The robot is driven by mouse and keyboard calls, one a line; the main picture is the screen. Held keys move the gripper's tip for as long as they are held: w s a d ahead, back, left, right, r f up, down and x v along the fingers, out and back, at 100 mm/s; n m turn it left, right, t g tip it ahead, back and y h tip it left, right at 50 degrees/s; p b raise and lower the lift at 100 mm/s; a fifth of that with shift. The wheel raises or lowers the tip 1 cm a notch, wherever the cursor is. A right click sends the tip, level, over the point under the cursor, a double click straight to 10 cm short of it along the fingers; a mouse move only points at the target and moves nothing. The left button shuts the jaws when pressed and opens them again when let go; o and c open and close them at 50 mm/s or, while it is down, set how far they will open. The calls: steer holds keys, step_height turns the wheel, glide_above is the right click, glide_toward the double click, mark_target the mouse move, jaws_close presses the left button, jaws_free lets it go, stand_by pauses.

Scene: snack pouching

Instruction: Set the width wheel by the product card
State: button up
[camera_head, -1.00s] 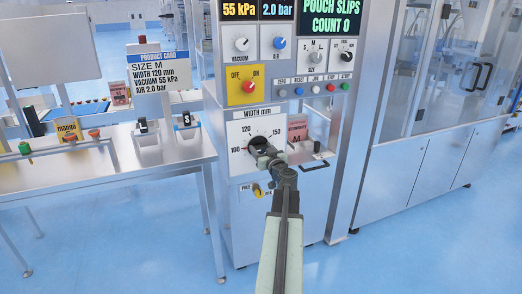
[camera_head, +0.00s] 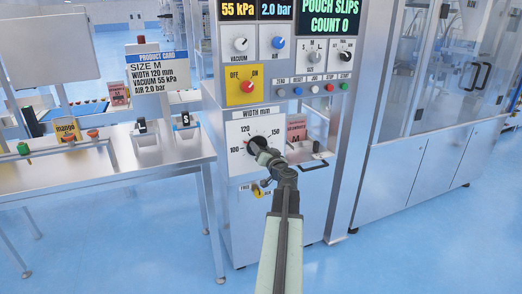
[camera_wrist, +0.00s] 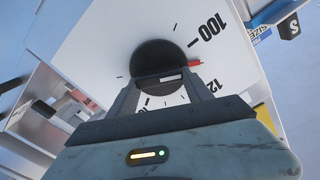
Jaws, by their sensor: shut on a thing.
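The width wheel (camera_head: 256,144) is a dark round knob on a white WIDTH mm plate (camera_head: 237,128) marked 100, 120 and 150. My gripper (camera_head: 264,154) is shut on it from the front. In the wrist view the wheel (camera_wrist: 158,54) sits between the fingers of my gripper (camera_wrist: 167,84). Its red pointer (camera_wrist: 194,63) lies between the 100 mark and the partly hidden 120. The product card (camera_head: 158,74) stands at the left and reads SIZE M, WIDTH 120 mm, VACUUM 55 kPa, AIR 2.0 bar.
A yellow FREE/LOCK lever (camera_head: 257,191) is just below the plate. A pink card marked M (camera_head: 296,130) and a drawer-like handle (camera_head: 316,160) are close on the right. Other knobs and buttons are above. A steel table (camera_head: 160,170) stands left.

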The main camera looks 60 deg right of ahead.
steer(key=m, duration=0.6)
steer(key=shift+d+f, duration=0.1)
steer(key=shift+m, duration=0.3)
stand_by(0.3)
steer(key=o, duration=1.4)
steer(key=shift+c, duration=0.2)
steer(key=shift+s, duration=0.1)
steer(key=v, duration=0.7)
steer(key=shift+s+a, duration=0.15)
steer(key=shift+a, duration=0.15)
